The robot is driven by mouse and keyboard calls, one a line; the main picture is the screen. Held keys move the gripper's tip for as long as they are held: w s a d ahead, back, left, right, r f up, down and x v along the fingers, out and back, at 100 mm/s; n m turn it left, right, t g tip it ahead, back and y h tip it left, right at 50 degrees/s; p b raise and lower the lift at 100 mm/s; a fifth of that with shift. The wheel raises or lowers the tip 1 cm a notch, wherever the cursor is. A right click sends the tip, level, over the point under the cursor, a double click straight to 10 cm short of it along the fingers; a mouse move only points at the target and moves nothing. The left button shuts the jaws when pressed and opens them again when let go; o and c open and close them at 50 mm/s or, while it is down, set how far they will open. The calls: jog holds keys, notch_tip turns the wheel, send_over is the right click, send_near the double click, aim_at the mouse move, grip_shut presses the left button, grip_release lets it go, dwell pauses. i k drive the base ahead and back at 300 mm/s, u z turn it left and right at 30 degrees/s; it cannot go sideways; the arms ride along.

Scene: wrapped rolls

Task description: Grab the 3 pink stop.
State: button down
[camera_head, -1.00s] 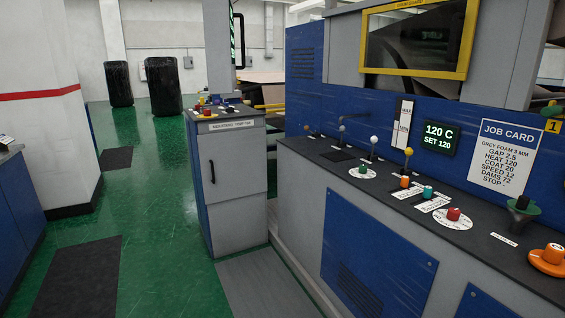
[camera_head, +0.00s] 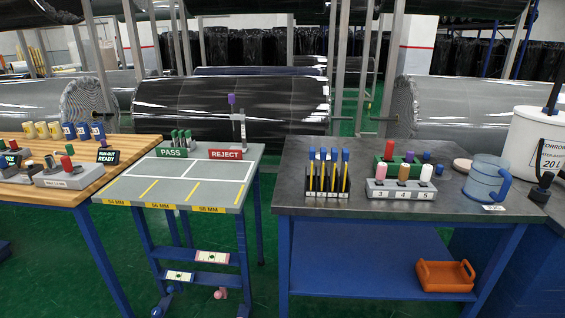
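A pink stop (camera_head: 381,171) stands upright in the grey block (camera_head: 400,191) on the dark-topped bench at the right, above the label 3. A brown stop (camera_head: 403,172) stands above the label 4 and a white stop (camera_head: 426,173) above the label 5 in the same block. My gripper is not in view, so its state does not show.
A green block (camera_head: 398,166) with red, purple and blue pegs stands close behind. A rack (camera_head: 327,192) of blue-topped, yellow tools is to the left, a clear blue jug (camera_head: 486,180) to the right. An orange tray (camera_head: 445,277) lies on the lower shelf. Green floor separates the tables.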

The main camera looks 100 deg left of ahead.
aim_at(383, 167)
jog(key=u, duration=2.65)
jog(key=i, duration=0.9)
jog(key=z, duration=0.65)
jog(key=i, duration=0.6)
jog(key=z, duration=0.4)
